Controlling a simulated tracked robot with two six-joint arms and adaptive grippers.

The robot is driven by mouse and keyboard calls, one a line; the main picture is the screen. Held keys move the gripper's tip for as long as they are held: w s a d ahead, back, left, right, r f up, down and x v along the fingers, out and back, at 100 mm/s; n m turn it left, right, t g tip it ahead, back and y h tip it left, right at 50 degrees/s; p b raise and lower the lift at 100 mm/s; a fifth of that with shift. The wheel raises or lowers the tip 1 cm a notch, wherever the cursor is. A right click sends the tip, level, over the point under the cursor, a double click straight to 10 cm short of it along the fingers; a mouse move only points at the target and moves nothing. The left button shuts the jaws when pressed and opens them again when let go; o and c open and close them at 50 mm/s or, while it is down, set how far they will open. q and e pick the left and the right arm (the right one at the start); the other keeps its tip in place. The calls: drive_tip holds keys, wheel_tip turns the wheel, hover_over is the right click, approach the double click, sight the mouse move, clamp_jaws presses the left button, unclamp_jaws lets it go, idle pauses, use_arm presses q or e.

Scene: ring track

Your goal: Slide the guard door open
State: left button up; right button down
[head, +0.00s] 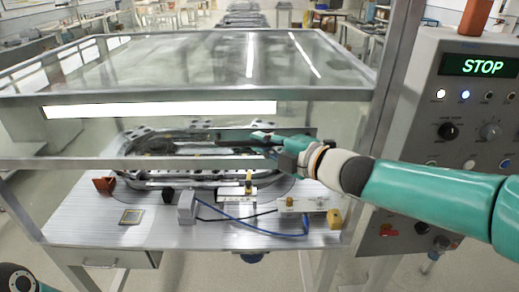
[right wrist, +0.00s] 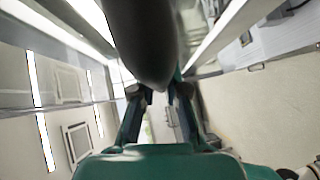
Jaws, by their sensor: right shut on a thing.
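The guard door (head: 120,163) is a clear panel with grey metal rails at the front of the guard over the ring track. Its lower rail crosses in front of the track. My right arm comes in from the right, and my right gripper (head: 268,139) is at the front of the guard. It is shut on a dark bar, which looks like the door handle. In the right wrist view this dark rounded handle (right wrist: 145,45) reaches down between the fingers (right wrist: 158,97). How far the door is open is hard to tell. My left gripper is out of view.
The ring track (head: 140,150) lies on a ribbed table (head: 90,220) with small blocks and a blue cable (head: 240,222) in front. A control panel (head: 455,110) stands at the right, its display reading STOP. A grey post stands beside my right forearm.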

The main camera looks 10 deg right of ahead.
wheel_tip(320, 180, up, 5)
drive_tip(key=p, duration=0.2)
drive_tip(key=shift+p, duration=0.4)
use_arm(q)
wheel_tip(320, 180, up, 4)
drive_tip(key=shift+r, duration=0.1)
use_arm(e)
drive_tip(key=c, duration=1.2)
unclamp_jaws()
drive_tip(key=shift+f, duration=0.1)
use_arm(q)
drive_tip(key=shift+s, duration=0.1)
use_arm(e)
drive_tip(key=v, duration=1.2)
